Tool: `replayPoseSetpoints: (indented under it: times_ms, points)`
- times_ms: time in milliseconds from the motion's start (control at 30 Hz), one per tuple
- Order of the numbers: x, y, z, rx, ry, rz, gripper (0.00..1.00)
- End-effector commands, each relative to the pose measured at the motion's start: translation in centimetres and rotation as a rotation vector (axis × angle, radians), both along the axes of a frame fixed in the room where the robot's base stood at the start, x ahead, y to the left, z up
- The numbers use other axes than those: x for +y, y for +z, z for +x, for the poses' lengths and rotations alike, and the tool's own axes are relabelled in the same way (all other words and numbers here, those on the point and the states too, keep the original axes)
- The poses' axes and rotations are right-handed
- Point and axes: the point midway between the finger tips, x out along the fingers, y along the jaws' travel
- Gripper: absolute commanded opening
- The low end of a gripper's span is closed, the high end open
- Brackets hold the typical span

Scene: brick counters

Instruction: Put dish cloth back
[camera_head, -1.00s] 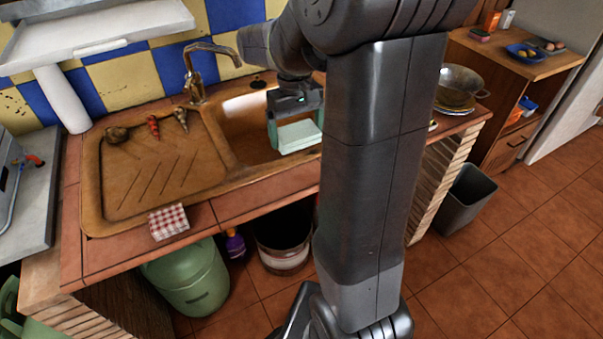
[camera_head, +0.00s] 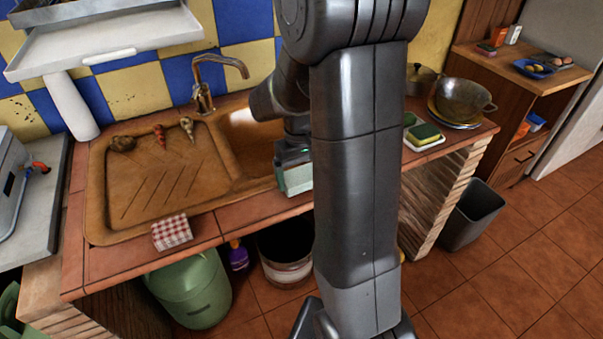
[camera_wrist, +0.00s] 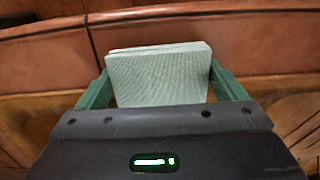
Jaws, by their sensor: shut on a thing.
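My gripper (camera_head: 293,168) is shut on a pale grey-green folded cloth (camera_wrist: 158,78), a flat block with a woven texture. The wrist view shows the cloth between the two green fingers, with the counter's tiled front edge beyond it. In the head view the held cloth (camera_head: 298,181) is over the front edge of the sink, partly hidden by my arm. A red-and-white checked cloth (camera_head: 171,231) lies over the counter's front edge at the left, apart from my gripper.
The brown sink (camera_head: 150,205) has several small items at its back and a tap (camera_head: 203,95) behind. To the right stand sponges (camera_head: 425,134) on a white dish and a metal colander (camera_head: 463,95) on plates. A bucket (camera_head: 286,255) and green container (camera_head: 191,292) stand below.

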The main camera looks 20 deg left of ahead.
Motion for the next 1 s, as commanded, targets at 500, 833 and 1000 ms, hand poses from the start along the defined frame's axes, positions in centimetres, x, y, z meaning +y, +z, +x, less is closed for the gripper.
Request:
replayPoseSetpoints:
  times_ms: [500, 833, 1000]
  points:
    - [0.0, -0.5, 0.0, 0.0, 0.0, 0.0, 1.0]
    - [0.2, 3.7, 0.2, -0.004, 0.0, 0.005, 1.0]
    - [0.4, 7.5, 0.4, -0.004, 0.0, 0.005, 1.0]
